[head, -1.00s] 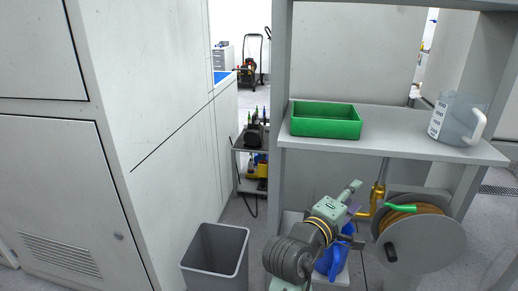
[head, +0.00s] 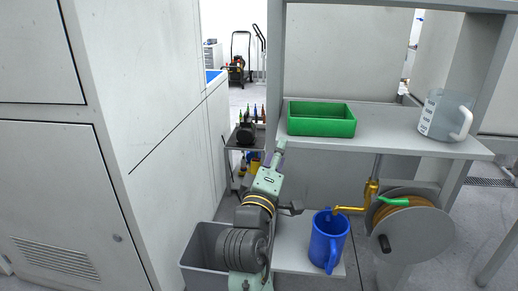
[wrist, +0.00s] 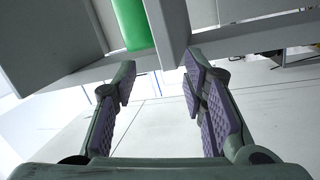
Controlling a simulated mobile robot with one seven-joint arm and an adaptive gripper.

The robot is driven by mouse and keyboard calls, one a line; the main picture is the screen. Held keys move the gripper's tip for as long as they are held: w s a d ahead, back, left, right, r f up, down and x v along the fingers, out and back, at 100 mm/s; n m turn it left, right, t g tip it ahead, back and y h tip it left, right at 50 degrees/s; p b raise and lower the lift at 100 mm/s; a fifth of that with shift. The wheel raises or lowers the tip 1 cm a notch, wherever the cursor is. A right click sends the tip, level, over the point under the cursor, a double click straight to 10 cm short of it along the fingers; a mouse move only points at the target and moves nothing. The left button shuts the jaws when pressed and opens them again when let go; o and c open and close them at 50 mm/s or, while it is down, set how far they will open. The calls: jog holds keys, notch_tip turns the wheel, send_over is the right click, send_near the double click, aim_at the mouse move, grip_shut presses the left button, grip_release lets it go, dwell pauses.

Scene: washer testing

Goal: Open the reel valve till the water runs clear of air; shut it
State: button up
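The hose reel (head: 412,235) is a grey drum with orange hose and a green hose end, at the right below the shelf in the head view. A brass valve and spout (head: 370,192) stand at its left. A blue pitcher (head: 328,240) stands upright on the low platform below the spout. I cannot make out any water. My gripper (head: 278,150) is left of the valve, apart from it, pointing up and away. In the wrist view my gripper (wrist: 160,92) has its two purple-padded fingers spread, with nothing between them.
A green tray (head: 322,131) and a clear measuring jug (head: 446,116) stand on the shelf (head: 390,144). A grey bin (head: 205,255) stands at lower left beside a tall cabinet (head: 150,90). A cart (head: 246,142) with bottles is behind my gripper.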

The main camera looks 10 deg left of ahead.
jog(key=shift+s+a+r+t+y, duration=0.2)
jog(key=shift+a+r+y, duration=0.25)
jog(key=shift+a, duration=0.35)
jog(key=shift+s+a+r+t+y, duration=0.2)
jog(key=shift+a+r+y, duration=0.25)
jog(key=shift+a, duration=0.35)
jog(key=shift+c, duration=0.3)
